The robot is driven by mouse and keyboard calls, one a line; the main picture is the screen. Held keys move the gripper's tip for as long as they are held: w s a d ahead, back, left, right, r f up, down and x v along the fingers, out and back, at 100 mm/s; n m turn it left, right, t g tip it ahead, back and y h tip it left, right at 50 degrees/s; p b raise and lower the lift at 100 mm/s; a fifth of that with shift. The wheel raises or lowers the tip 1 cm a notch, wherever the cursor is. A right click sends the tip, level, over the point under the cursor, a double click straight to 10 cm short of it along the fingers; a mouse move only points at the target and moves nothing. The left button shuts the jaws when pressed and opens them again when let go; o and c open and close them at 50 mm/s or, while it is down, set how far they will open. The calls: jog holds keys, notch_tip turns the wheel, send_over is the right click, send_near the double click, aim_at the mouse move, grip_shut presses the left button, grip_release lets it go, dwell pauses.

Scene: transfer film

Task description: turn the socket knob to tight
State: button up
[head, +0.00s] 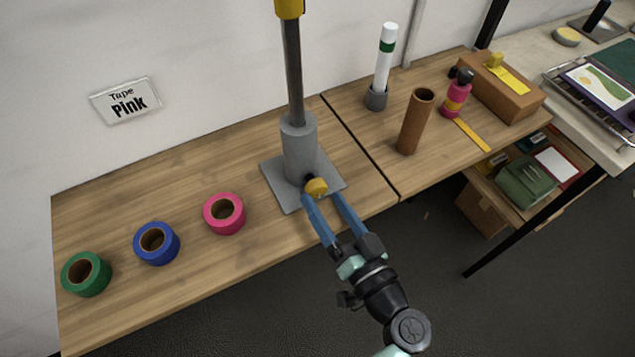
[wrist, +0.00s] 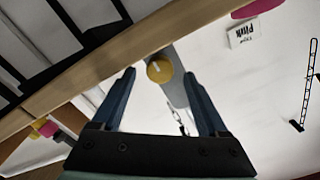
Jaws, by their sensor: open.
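The socket knob (head: 316,187) is a yellow disc on a short black stem at the front of a grey cylindrical socket (head: 298,146). The socket stands on a square grey base plate (head: 286,194) and holds an upright dark pole (head: 293,75). My gripper (head: 320,198) is open, its blue fingers reaching up to the knob from the front. In the wrist view the knob (wrist: 159,71) lies between and just beyond the open fingertips (wrist: 158,72), with a pale line on its face. I cannot tell whether a finger touches it.
Pink (head: 224,213), blue (head: 156,243) and green (head: 86,273) tape rolls lie left of the base plate. A "Tape Pink" sign (head: 126,99) is on the wall.

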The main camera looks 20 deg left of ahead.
aim_at(319, 193)
jog(key=shift+x, duration=2)
grip_shut()
